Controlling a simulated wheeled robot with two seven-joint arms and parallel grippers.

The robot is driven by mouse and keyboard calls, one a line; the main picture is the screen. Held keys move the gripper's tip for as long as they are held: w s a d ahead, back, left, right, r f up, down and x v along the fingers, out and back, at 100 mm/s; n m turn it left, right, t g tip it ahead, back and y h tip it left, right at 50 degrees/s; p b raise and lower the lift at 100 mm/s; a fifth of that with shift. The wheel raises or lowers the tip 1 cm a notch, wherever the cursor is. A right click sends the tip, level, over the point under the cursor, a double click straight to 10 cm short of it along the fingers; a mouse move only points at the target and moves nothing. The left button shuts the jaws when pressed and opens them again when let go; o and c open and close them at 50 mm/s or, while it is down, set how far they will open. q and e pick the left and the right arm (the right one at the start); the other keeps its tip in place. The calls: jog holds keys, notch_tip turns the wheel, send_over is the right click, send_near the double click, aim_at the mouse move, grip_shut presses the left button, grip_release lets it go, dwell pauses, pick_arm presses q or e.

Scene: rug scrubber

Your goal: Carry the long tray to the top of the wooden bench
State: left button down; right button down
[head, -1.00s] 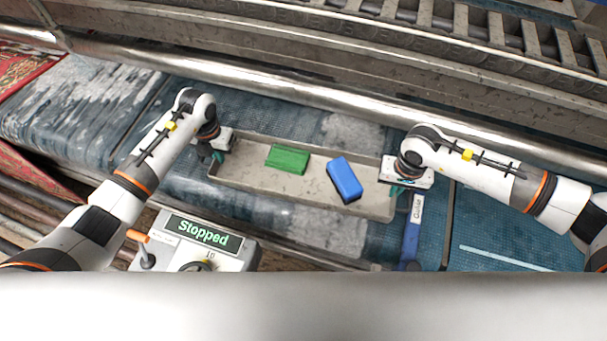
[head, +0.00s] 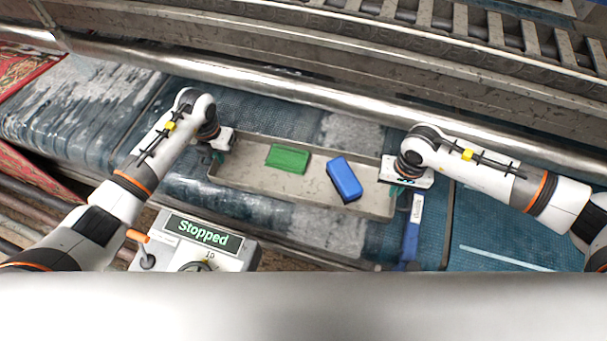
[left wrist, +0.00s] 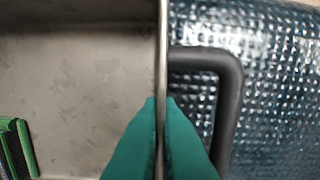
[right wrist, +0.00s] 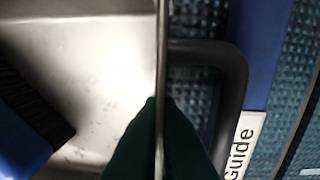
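The long tray (head: 245,176) is a shallow grey metal trough on the wet blue conveyor mesh. It holds a green brush (head: 288,158) and a blue brush (head: 344,179). My left gripper (head: 216,154) is at the tray's left end, and my right gripper (head: 398,187) is at its right end. In the left wrist view, the green fingers (left wrist: 162,104) press on both sides of the thin end wall, beside a dark handle (left wrist: 230,90). The right wrist view shows the same hold by the right fingers (right wrist: 162,104). No wooden bench is in view.
A control box (head: 190,240) reading "Stopped", with an orange-tipped lever, stands near the tray's front left. A blue strip labelled "Guide" (head: 412,235) lies beside the right end. A long metal roller (head: 300,92) runs behind. Red rugs (head: 25,70) are at far left.

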pick_arm(q)
jog(key=shift+a, duration=0.15)
pick_arm(e)
jog(key=shift+w+a+r, duration=0.1)
jog(key=shift+r, duration=0.05)
